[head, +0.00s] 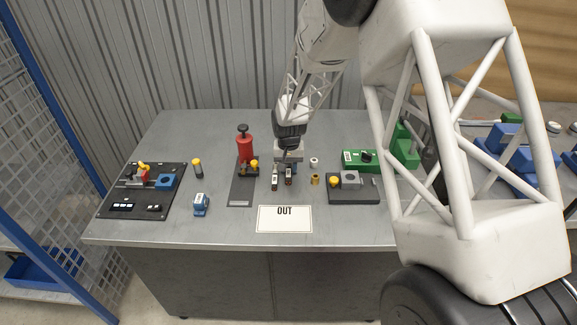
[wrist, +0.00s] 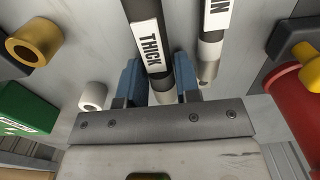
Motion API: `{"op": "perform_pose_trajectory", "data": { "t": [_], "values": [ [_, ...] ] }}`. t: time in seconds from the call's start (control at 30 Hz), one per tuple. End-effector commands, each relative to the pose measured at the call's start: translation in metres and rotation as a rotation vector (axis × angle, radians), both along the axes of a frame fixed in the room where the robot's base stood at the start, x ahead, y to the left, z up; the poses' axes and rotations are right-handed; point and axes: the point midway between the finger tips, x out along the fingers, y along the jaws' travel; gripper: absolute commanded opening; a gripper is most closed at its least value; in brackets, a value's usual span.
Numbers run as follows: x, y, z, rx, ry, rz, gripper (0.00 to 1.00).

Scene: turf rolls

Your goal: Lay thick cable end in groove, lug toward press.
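A red press (head: 244,150) stands left of my gripper.
A white OUT card (head: 285,219) lies at the front. Brass (head: 315,180) and white (head: 314,162) rings stand right of my gripper. A green box (head: 358,159) is at the right, a blue item (head: 201,204) and a black panel (head: 140,190) at the left.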

Motion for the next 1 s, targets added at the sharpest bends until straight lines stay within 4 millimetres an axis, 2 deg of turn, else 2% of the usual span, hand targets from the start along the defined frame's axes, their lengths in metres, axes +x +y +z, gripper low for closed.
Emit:
{"op": "perform_pose_trajectory", "data": {
  "t": [0.37,0.57,0.77,1.0],
  "values": [
    [0.0,0.0,0.001,0.0,-0.001,0.0,0.39],
    [0.001,0.0,0.01,0.001,-0.002,0.0,0.39],
    [0.001,0.0,0.033,0.001,-0.004,0.0,0.39],
    [0.001,0.0,0.07,0.001,-0.003,0.0,0.39]
  ]
}}
